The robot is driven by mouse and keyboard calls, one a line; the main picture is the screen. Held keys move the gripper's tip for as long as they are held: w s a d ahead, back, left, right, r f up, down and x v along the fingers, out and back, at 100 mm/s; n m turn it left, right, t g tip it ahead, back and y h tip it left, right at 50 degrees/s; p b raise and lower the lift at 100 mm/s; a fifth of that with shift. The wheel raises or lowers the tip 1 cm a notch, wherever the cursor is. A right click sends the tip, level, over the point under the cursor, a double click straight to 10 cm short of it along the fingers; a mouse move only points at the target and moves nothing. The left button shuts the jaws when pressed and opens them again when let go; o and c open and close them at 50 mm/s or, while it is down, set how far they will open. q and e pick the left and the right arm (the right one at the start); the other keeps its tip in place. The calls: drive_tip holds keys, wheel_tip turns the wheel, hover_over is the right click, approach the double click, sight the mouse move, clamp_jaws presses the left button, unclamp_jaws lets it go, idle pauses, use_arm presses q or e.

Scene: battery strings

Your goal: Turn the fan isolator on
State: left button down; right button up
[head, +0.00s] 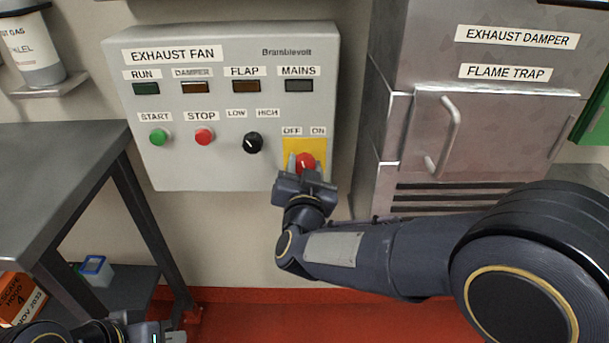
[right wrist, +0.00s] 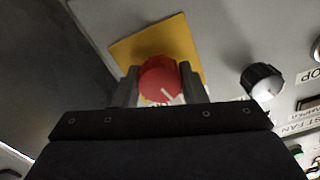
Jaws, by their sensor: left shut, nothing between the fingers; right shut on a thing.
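The fan isolator is a red rotary knob (head: 305,160) on a yellow plate (head: 318,146), under the OFF and ON labels at the lower right of the grey exhaust fan panel (head: 225,180). My right gripper (head: 305,168) is shut on the knob, coming from below. In the right wrist view the red knob (right wrist: 160,75) sits between the two fingers (right wrist: 162,85), and a white line on it slants towards the lower right. I cannot tell which label it points at. My left gripper (head: 170,336) is shut and empty at the bottom left, away from the panel.
The panel also carries a green START button (head: 158,137), a red STOP button (head: 204,137) and a black LOW/HIGH knob (head: 253,143). The MAINS lamp (head: 299,85) looks dark. A metal cabinet (head: 480,130) with a handle stands right; a dark table (head: 60,170) stands left.

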drive_tip(key=m+b, duration=0.2)
drive_tip(key=m, duration=0.1)
drive_tip(key=m+b, duration=0.3)
drive_tip(key=shift+f+m, duration=0.2)
drive_tip(key=shift+m, duration=0.1)
drive_tip(key=m+b, duration=0.2)
drive_tip(key=m, duration=0.1)
drive_tip(key=shift+m+b, duration=0.4)
drive_tip(key=shift+r+m+b, duration=0.15)
drive_tip(key=shift+m+b, duration=0.3)
drive_tip(key=shift+m, duration=0.25)
drive_tip(key=o, duration=1)
drive_tip(key=shift+r, duration=0.1)
